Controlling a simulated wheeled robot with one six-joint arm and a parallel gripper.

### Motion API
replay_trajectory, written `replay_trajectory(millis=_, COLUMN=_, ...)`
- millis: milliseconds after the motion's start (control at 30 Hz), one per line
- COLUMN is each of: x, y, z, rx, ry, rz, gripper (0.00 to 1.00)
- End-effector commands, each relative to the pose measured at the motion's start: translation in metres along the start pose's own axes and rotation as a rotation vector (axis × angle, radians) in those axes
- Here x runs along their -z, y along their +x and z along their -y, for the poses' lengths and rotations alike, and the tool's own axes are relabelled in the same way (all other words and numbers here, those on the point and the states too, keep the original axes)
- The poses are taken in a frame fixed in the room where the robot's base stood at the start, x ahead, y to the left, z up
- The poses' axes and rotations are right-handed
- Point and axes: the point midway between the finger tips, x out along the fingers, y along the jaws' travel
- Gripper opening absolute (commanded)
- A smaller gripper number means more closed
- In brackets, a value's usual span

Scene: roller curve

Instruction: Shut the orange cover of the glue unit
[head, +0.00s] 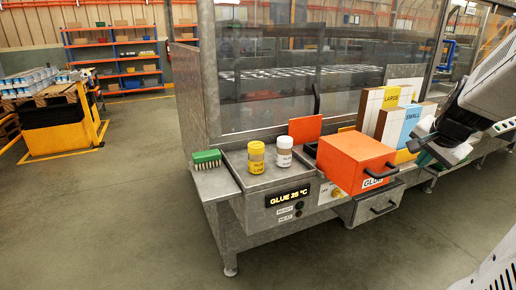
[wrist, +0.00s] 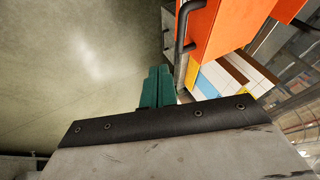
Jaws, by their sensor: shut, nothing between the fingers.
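The glue unit (head: 258,213) is a grey metal box with a lit display reading "GLUE 25 °C". An upright orange plate (head: 305,130) with a dark handle stands at its back; it looks like the raised cover. To its right is an orange box (head: 352,160) with a black front handle and a "GLUE" label. An orange surface with a dark handle also shows at the top of the wrist view (wrist: 215,30); I cannot tell for certain which piece it is. My gripper (head: 424,156) is right of the orange box, apart from it. Its green fingers (wrist: 157,88) are shut and empty.
A yellow-labelled jar (head: 256,158) and a white jar (head: 284,152) stand on the unit's top. A green brush (head: 207,159) lies at the left. LARGE and SMALL cartons (head: 408,124) stand behind the orange box. A grey drawer (head: 376,205) is below it. The front floor is clear.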

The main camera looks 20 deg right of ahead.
Motion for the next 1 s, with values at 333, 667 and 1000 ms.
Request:
replay_trajectory(millis=333, x=0.001, y=0.052, z=-0.002, rx=-0.004, ry=0.01, rz=0.0, gripper=0.0)
replay_trajectory(millis=667, x=0.0, y=0.11, z=0.011, rx=-0.001, ry=0.003, rz=-0.002, gripper=0.0)
replay_trajectory(millis=1000, x=-0.001, y=0.124, z=0.031, rx=-0.001, ry=0.007, rz=-0.005, gripper=0.0)
